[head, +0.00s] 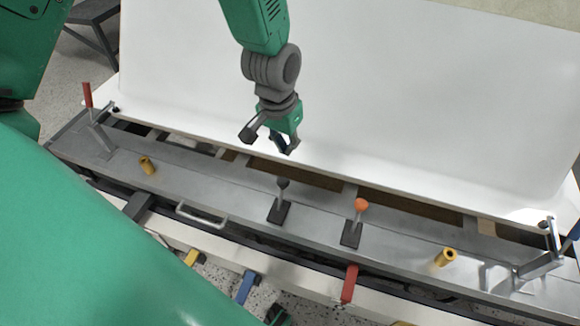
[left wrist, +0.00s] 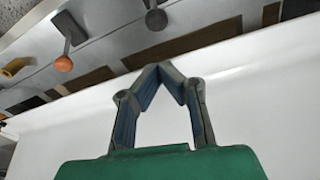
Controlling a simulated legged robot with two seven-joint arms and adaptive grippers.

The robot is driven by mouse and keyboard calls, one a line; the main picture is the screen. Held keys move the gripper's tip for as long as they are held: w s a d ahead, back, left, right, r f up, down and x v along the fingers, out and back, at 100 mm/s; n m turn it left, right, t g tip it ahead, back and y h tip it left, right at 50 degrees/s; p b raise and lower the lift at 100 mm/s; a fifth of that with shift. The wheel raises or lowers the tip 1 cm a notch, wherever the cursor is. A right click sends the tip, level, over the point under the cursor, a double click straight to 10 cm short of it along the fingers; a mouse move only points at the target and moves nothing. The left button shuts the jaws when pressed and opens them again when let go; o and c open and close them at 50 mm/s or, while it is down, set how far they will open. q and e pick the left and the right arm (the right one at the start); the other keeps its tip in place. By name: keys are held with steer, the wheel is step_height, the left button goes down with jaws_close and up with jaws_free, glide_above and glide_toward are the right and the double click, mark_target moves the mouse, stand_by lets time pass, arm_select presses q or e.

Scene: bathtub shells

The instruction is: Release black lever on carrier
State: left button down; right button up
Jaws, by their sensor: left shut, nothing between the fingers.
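The black lever (head: 282,184) has a dark round knob on a short stem and stands on a black plate on the metal carrier (head: 235,197). In the left wrist view the black lever's knob (left wrist: 156,19) shows near the top edge. My left gripper (head: 285,149) hangs above the white shell, behind the black lever and apart from it. Its fingertips (left wrist: 160,68) meet in the left wrist view, with nothing between them. My right gripper is not seen.
An orange-knobbed lever (head: 361,206) stands right of the black one; it also shows in the left wrist view (left wrist: 64,63). Yellow posts (head: 147,165) and (head: 445,258), a metal handle (head: 201,217) and a red-handled clamp (head: 88,95) are on the carrier. The white shell (head: 400,110) rises behind.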

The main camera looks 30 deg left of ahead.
mark_target(282, 191)
arm_select(q)
steer(key=shift+f, duration=0.15)
steer(key=f, duration=0.3)
steer(key=f+b, duration=0.1)
steer(key=f, duration=0.2)
steer(key=w+f+b, duration=0.1)
steer(key=f, duration=0.3)
steer(key=shift+d, duration=0.2)
steer(key=shift+a+r, duration=0.1)
